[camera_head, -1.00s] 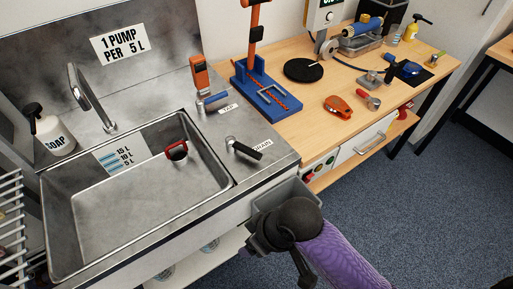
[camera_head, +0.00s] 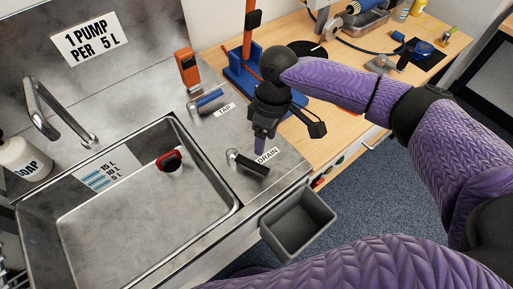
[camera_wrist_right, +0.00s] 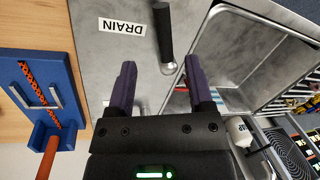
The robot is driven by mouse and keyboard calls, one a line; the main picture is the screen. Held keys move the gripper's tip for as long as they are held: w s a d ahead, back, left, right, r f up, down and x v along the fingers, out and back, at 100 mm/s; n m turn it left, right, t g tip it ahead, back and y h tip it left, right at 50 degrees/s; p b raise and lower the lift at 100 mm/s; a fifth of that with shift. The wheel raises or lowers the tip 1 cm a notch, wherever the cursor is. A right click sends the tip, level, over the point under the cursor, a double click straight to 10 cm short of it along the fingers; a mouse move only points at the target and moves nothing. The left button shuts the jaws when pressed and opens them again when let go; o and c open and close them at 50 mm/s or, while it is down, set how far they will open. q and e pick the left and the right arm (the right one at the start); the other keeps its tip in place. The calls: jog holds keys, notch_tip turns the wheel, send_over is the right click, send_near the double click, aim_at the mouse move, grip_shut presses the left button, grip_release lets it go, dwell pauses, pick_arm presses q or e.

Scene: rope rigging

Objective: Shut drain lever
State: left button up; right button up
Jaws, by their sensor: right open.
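The drain lever (camera_head: 248,163) has a black handle on a metal pivot and sits on the steel counter right of the sink, beside the DRAIN label (camera_head: 268,155). Its handle points right, toward the counter's edge. In the right wrist view the black handle (camera_wrist_right: 163,35) lies ahead of the fingertips, roughly in line with the gap between them. My right gripper (camera_head: 262,142) points down just behind the lever, over the label's area. Its purple fingers (camera_wrist_right: 158,70) are apart with nothing between them. Contact with the lever is not seen. My left gripper is not in view.
The tap lever (camera_head: 208,100) with a blue handle and an orange device (camera_head: 187,68) stand behind. The sink (camera_head: 130,205) holds a red-and-black item (camera_head: 169,160). A grey bin (camera_head: 298,222) hangs at the counter's front. A blue stand (camera_head: 238,76) is behind my gripper.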

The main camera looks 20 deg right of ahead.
aim_at(262, 166)
jog(key=f, duration=0.1)
jog(key=s+f, duration=0.1)
jog(key=f, duration=0.1)
jog(key=f+b, duration=0.1)
jog(key=shift+s+a+f, duration=0.2)
jog(key=shift+a+f, duration=0.1)
jog(key=shift+f, duration=0.05)
jog(key=f, duration=0.2)
jog(key=f+b, duration=0.1)
jog(key=shift+s+a, duration=0.1)
jog(key=shift+a, duration=0.15)
jog(key=shift+s+f, duration=0.1)
jog(key=shift+f, duration=0.25)
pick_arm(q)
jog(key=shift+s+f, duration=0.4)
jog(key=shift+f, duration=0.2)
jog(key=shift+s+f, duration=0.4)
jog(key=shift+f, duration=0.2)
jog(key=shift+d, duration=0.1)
pick_arm(e)
jog(key=shift+a, duration=0.1)
grip_shut()
